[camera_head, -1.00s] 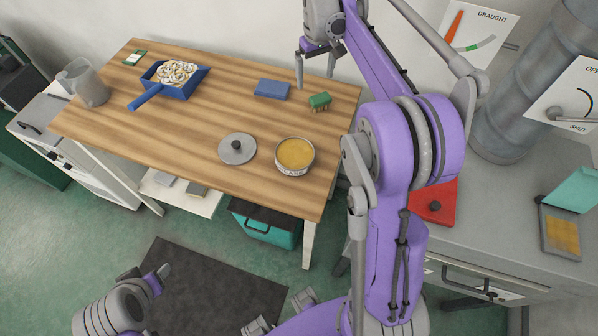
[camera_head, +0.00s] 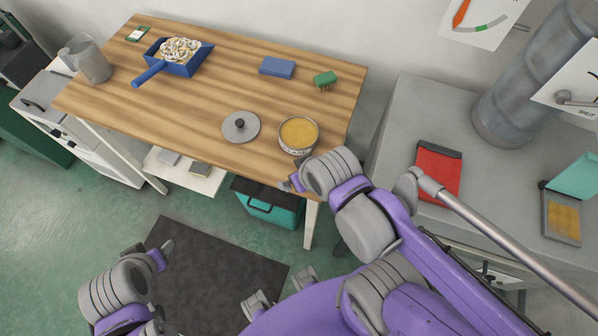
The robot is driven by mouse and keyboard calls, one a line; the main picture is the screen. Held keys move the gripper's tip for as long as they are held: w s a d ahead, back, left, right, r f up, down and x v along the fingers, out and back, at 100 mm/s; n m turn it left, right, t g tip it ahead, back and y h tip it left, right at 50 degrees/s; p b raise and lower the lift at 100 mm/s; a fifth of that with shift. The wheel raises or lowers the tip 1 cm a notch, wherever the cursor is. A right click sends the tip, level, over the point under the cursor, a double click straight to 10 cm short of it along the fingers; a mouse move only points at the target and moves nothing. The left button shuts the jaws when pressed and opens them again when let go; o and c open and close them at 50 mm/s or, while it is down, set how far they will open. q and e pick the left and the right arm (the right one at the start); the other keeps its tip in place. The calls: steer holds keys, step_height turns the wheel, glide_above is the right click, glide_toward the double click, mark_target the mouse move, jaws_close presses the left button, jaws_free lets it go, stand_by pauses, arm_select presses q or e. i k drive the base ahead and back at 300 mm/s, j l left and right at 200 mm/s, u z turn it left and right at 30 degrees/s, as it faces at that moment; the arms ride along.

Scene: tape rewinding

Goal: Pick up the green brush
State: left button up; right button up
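The green brush (camera_head: 325,79) lies on the wooden table (camera_head: 200,114) near its far right corner, bristles down, with nothing touching it. My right gripper (camera_head: 289,184) is low at the table's front right edge, well nearer to me than the brush. Its fingers are mostly hidden behind its own wrist, so its opening does not show. My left gripper (camera_head: 167,247) is above the dark floor mat, away from the table. Its fingers are seen edge-on and I cannot tell how far apart they are.
An open tin (camera_head: 298,135) and a round grey lid (camera_head: 240,127) are nearer the front. A blue dustpan (camera_head: 178,58) and grey jug (camera_head: 88,60) stand left. A grey cabinet (camera_head: 412,115) stands right.

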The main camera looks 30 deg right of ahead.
mark_target(325, 80)
steer(key=z, duration=1.35)
steer(key=i+j+u, duration=0.1)
steer(key=j+u, duration=0.2)
steer(key=u, duration=0.2)
steer(key=i+j+u, duration=0.15)
steer(key=u, duration=0.3)
steer(key=j, duration=0.1)
